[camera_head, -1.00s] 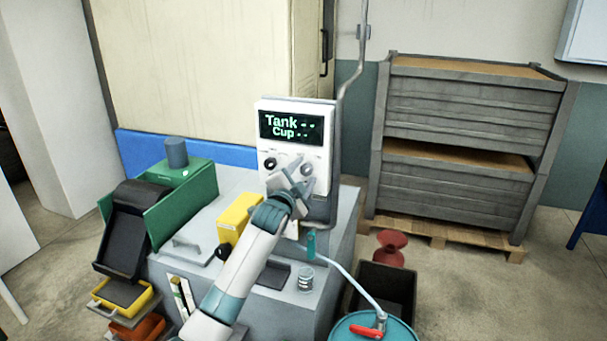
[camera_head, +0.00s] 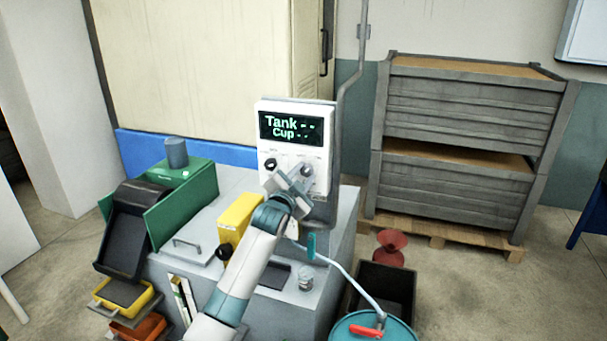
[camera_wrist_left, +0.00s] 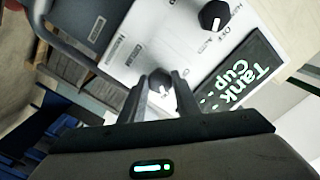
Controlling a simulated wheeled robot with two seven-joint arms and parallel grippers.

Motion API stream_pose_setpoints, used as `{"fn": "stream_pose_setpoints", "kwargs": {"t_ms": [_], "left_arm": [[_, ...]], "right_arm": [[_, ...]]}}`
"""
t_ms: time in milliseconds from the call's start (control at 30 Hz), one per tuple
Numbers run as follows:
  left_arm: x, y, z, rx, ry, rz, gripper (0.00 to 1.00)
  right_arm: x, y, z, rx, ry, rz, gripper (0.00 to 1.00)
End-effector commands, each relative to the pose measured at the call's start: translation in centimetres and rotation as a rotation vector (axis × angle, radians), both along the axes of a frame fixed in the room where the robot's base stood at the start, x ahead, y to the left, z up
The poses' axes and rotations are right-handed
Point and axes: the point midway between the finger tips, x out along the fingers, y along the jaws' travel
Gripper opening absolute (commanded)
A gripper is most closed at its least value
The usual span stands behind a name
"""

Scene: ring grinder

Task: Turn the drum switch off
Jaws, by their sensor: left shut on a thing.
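The white control box (camera_head: 266,145) has a screen (camera_head: 291,128) reading "Tank" and "Cup" with dashes. My left gripper (camera_head: 301,176) is at the lower right of its face. In the left wrist view, the fingers (camera_wrist_left: 158,88) are shut on a small grey knob (camera_wrist_left: 159,78), presumably the drum switch. My right gripper is not in view.
The box stands on a grey machine (camera_head: 335,245) carrying a yellow block (camera_head: 238,215) and a green bin (camera_head: 185,200). Stacked grey crates (camera_head: 470,110) are at right.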

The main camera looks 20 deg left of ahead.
Motion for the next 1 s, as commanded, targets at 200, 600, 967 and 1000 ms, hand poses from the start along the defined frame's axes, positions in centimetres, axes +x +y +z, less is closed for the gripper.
{"fn": "stream_pose_setpoints", "kwargs": {"t_ms": [200,600,967,1000], "left_arm": [[0.0,-0.1,0.0,-0.19,0.009,0.0,0.07],[0.0,-0.1,0.0,-0.572,0.022,0.0,0.07],[0.0,-0.2,0.0,-0.912,0.034,0.001,0.07],[0.0,-0.2,0.0,-0.948,0.035,-0.001,0.07]], "right_arm": [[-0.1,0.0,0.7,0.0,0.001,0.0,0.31],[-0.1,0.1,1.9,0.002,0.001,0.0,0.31],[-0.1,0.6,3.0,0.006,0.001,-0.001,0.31],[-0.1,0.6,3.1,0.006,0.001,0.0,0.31]]}}
